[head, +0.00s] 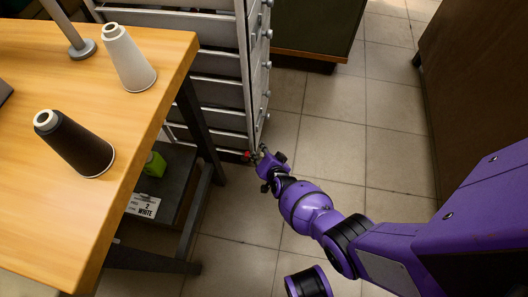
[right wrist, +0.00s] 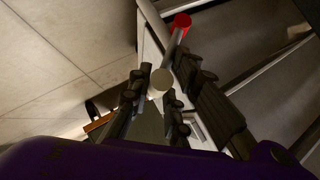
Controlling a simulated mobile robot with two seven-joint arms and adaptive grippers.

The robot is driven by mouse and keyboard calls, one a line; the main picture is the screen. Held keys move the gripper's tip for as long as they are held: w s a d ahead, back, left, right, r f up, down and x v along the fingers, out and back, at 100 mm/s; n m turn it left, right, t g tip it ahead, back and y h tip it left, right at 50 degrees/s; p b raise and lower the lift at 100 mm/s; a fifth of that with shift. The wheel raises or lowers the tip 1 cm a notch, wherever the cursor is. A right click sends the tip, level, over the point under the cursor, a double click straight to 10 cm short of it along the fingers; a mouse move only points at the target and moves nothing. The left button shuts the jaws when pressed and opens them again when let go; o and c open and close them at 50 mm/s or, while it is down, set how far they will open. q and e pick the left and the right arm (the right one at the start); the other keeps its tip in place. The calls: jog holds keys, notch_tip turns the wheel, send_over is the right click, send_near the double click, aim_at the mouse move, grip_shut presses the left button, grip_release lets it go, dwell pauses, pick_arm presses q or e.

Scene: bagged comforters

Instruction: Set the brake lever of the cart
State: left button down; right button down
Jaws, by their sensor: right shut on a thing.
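The cart (head: 220,65) is a tall grey metal rack with several shelves, beside the table. Its brake lever (right wrist: 172,50), a thin grey rod with a red end, is at the low front corner of the cart. In the head view only the red end (head: 248,156) shows clearly. My right gripper (head: 264,156) reaches down to this corner from the right. In the right wrist view its dark fingers (right wrist: 163,84) stand on both sides of the lever's round grey end, shut on it. The red end sticks out beyond the fingers. My left gripper is not in view.
A wooden table (head: 60,225) on the left bears a white thread cone (head: 128,58) and a dark cone (head: 75,143). A lower shelf holds a green item (head: 154,164) and a label (head: 143,207). Tiled floor (head: 330,140) is open right of the cart. A brown cabinet (head: 475,75) stands far right.

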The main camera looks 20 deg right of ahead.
jog(key=shift+s+f, duration=0.15)
jog(key=c, duration=1.7)
grip_release()
jog(key=shift+o, duration=0.3)
jog(key=shift+s+a+r, duration=0.2)
jog(key=shift+s+r, duration=0.25)
jog(key=shift+s, duration=0.05)
jog(key=v, duration=0.6)
jog(key=shift+d, duration=0.15)
